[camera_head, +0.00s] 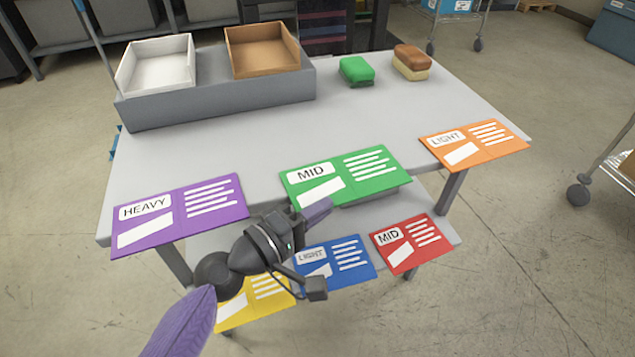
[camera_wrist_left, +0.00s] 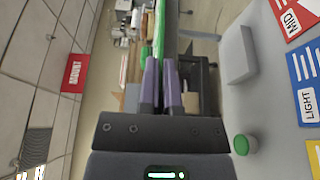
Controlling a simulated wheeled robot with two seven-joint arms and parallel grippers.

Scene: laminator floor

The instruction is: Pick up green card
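The green card (camera_head: 345,177), marked MID, lies at the front edge of the tabletop, its near side overhanging. My left gripper (camera_head: 320,209) is at the card's near edge, left of its middle. In the left wrist view the two fingers (camera_wrist_left: 160,85) are close together, with the green card (camera_wrist_left: 158,35) seen edge-on as a thin strip between their tips. The gripper looks shut on it; one finger hides a bit of the card's near edge. My right gripper is not in view.
A purple HEAVY card (camera_head: 180,213) and an orange LIGHT card (camera_head: 474,145) also overhang the table (camera_head: 240,150). Yellow (camera_head: 253,300), blue (camera_head: 335,262) and red (camera_head: 411,242) cards are lower down. A grey stand (camera_head: 220,105) with two trays, a green block (camera_head: 356,71) and a brown-topped block (camera_head: 411,62) stand behind.

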